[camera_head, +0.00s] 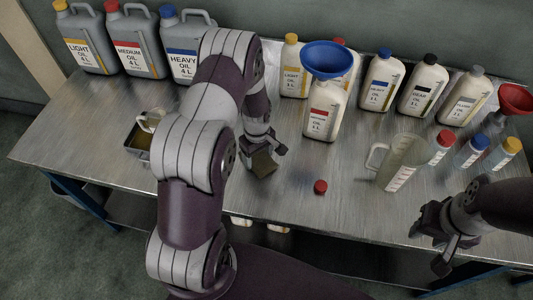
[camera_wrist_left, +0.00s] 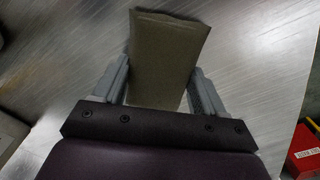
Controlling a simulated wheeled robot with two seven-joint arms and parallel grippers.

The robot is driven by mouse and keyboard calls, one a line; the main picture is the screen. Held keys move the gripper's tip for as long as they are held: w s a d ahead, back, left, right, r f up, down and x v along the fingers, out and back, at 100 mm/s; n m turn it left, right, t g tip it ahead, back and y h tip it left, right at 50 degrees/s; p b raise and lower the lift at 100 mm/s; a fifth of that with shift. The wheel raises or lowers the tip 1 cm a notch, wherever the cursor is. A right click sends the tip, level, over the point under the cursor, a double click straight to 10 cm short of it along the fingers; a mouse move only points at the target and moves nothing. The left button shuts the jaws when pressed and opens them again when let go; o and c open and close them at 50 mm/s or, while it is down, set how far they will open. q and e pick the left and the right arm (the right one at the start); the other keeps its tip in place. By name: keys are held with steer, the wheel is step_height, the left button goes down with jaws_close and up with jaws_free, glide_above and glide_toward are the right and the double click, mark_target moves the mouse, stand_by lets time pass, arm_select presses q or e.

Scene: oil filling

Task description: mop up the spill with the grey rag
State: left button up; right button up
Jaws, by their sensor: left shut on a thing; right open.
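My left gripper (camera_head: 262,146) is shut on the rag (camera_head: 263,164), a folded olive-grey pad, over the middle of the metal table (camera_head: 230,188). In the left wrist view the rag (camera_wrist_left: 165,55) sticks out between the two fingers of the left gripper (camera_wrist_left: 158,82). I cannot tell whether the rag touches the table. No spill can be made out; my left arm covers part of the table. My right gripper (camera_head: 438,238) is open and empty at the table's front right edge.
A blue funnel (camera_head: 327,58) sits on a red-labelled medium oil bottle (camera_head: 323,112). A clear measuring jug (camera_head: 400,160) and a loose red cap (camera_head: 320,187) are to the right. Bottles and large cans (camera_head: 137,40) line the back.

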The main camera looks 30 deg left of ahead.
arm_select(q)
steer(key=shift+r, duration=0.25)
step_height(320, 180, up, 7)
steer(key=p, duration=0.6)
steer(key=shift+f, duration=0.25)
